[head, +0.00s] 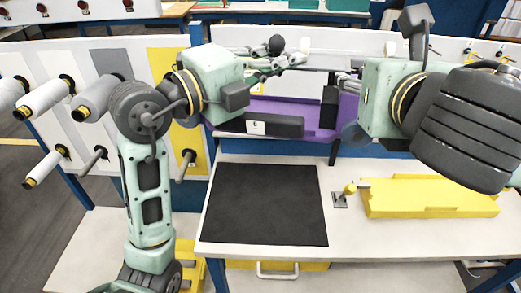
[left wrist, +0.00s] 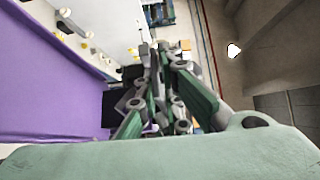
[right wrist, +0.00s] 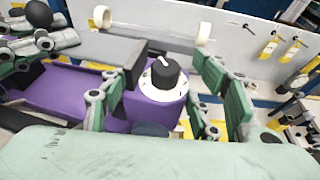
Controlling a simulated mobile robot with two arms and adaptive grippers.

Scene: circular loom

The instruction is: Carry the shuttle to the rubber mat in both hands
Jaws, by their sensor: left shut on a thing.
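The black rubber mat (head: 265,204) lies flat and bare on the white table.
A black knob on a white dial (right wrist: 163,75) tops the purple part. A yellow tray (head: 430,197) lies right of the mat. Spools (head: 50,96) stand at left.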

